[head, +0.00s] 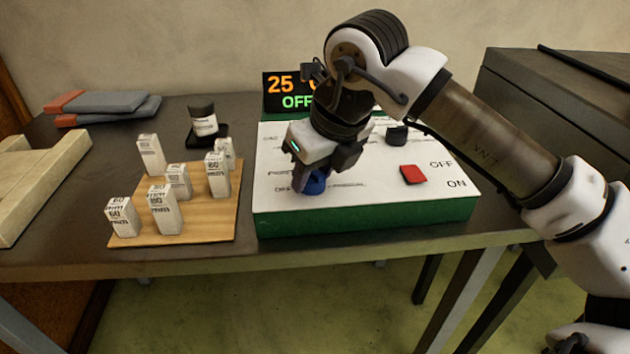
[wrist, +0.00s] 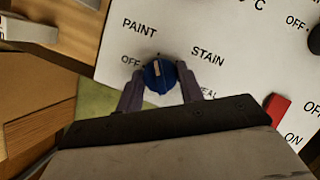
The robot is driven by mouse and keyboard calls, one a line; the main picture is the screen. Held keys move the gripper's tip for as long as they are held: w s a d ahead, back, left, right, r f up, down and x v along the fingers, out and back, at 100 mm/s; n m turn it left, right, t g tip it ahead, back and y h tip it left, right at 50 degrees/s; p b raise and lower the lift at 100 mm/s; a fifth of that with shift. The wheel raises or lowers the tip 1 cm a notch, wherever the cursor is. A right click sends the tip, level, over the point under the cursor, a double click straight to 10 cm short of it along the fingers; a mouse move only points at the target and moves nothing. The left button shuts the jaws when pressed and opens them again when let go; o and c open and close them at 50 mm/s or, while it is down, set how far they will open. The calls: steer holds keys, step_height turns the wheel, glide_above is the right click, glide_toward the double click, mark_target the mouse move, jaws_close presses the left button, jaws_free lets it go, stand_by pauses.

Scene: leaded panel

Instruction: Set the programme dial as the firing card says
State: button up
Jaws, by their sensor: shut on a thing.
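The blue programme dial (wrist: 158,76) sits between the two fingers of my gripper (wrist: 160,84), which is shut on it. The words OFF, PAINT, STAIN and one partly covered word ending in EAL stand around it. A pale mark on the dial points roughly up in the wrist view, between PAINT and STAIN; I cannot tell its exact setting. In the head view, my gripper (head: 318,178) reaches down over the front left of the white panel, and the dial (head: 316,187) shows below it. I cannot make out a firing card.
The display (head: 289,92) reads 25 and OFF, partly hidden by my arm. A red switch (head: 413,175) and a black knob (head: 397,135) are on the panel. A wooden board (head: 190,231) with several white labelled pieces and a dark-lidded jar (head: 203,122) stand left.

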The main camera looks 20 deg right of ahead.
steer(key=shift+m, duration=0.3)
stand_by(0.4)
steer(key=o, duration=1)
steer(key=shift+r, duration=0.15)
steer(key=v, duration=1.3)
steer(key=shift+s+a+r, duration=0.15)
steer(key=shift+r, duration=0.1)
